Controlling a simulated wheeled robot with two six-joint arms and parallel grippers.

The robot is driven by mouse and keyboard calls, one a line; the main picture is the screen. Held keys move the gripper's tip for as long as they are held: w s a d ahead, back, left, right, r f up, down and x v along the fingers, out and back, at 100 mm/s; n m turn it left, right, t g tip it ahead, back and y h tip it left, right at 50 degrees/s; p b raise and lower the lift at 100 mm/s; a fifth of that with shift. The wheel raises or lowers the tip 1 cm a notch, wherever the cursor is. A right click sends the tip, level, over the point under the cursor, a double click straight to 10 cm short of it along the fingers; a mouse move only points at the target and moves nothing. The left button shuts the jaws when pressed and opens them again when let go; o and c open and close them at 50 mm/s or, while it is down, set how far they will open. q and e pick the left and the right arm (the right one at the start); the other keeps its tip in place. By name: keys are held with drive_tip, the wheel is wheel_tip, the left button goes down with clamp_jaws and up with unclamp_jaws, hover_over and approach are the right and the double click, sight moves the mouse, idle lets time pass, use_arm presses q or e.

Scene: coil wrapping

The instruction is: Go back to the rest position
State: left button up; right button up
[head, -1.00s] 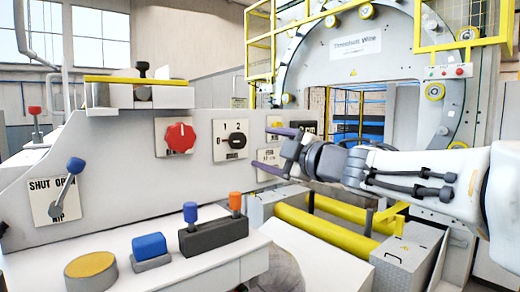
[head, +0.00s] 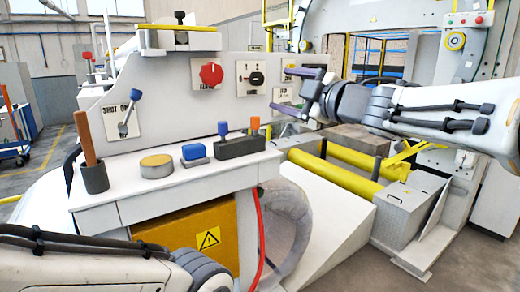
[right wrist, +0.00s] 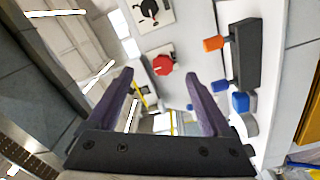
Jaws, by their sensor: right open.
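My right gripper (head: 284,90) comes in from the right of the head view. Its two dark purple fingers are apart and point left, in front of the right end of the grey control panel (head: 180,90). In the right wrist view the right gripper (right wrist: 158,80) is also open with nothing between its fingers. The red knob (right wrist: 162,65) shows beyond the fingertips there, and the red knob (head: 211,74) also shows in the head view. My left arm crosses the lower left corner of the head view; its gripper is out of frame.
Yellow rollers (head: 335,177) lie below my right gripper. Floor shows at the lower right.

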drive_tip(key=s+a+f+m+g+h, duration=0.1)
drive_tip(key=s+f+m+g+h, duration=0.3)
drive_tip(key=f, duration=0.8)
drive_tip(key=s+a+f+m+g+h, duration=0.1)
drive_tip(key=s+f+m+g+h, duration=0.15)
drive_tip(key=s+f+m, duration=0.65)
drive_tip(key=s+f+n+g+h, duration=0.1)
drive_tip(key=s+f+g+h, duration=0.1)
drive_tip(key=s+f+g, duration=0.7)
drive_tip(key=s+d+f, duration=0.1)
drive_tip(key=s+f, duration=0.7)
drive_tip(key=s, duration=0.3)
drive_tip(key=shift+s, duration=0.4)
